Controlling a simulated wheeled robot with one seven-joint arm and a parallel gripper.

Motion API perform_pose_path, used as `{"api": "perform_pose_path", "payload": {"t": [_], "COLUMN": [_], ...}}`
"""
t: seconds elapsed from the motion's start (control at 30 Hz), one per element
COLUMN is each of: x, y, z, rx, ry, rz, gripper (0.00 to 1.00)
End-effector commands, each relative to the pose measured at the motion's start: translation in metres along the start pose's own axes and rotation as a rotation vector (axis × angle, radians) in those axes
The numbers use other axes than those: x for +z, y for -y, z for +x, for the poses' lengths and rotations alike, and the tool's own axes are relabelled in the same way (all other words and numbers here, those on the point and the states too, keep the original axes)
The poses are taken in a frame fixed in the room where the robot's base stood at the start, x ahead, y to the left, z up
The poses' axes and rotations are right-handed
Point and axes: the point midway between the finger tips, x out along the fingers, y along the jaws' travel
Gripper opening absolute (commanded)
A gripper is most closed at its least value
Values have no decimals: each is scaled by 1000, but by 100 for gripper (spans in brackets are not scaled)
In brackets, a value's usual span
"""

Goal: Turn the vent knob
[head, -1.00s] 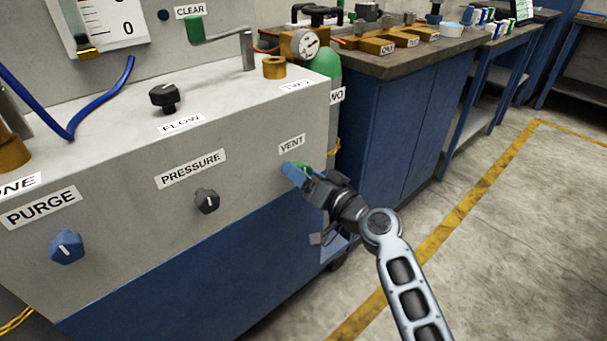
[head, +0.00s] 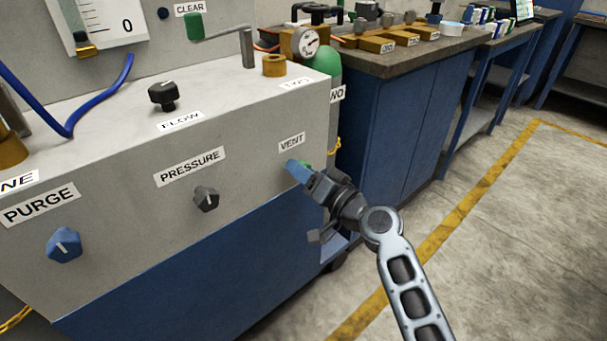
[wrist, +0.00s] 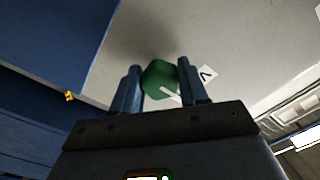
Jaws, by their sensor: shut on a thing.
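The green vent knob (wrist: 160,77) with a white pointer line sits on the grey front panel, below the VENT label (head: 291,142). My gripper (wrist: 160,85) is shut on it, with one blue finger on each side in the wrist view. In the wrist view the white line slants down to the right.
A blue purge knob (head: 64,246), a dark pressure knob (head: 206,199) and a dark flow knob (head: 163,96) are to the left. A green cylinder (head: 327,66) stands behind the panel's right end. The floor (head: 510,230) on the right is clear.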

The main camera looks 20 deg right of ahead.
Motion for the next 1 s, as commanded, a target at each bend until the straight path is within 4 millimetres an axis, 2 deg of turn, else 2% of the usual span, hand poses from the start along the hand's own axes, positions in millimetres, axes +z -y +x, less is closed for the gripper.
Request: {"api": "perform_pose_path", "payload": {"t": [0.37,0.4,0.6,0.67,0.87,1.0], "x": [4,4,3,3,2,2], "y": [-1,-1,-1,0,0,-1], "z": [0,0,0,0,0,-10], "rx": [2,2,1,1,1,1], "ry": [8,9,7,6,4,4], "rz": [39,39,38,38,37,37], "gripper": [12,44,63,67,67,67]}}
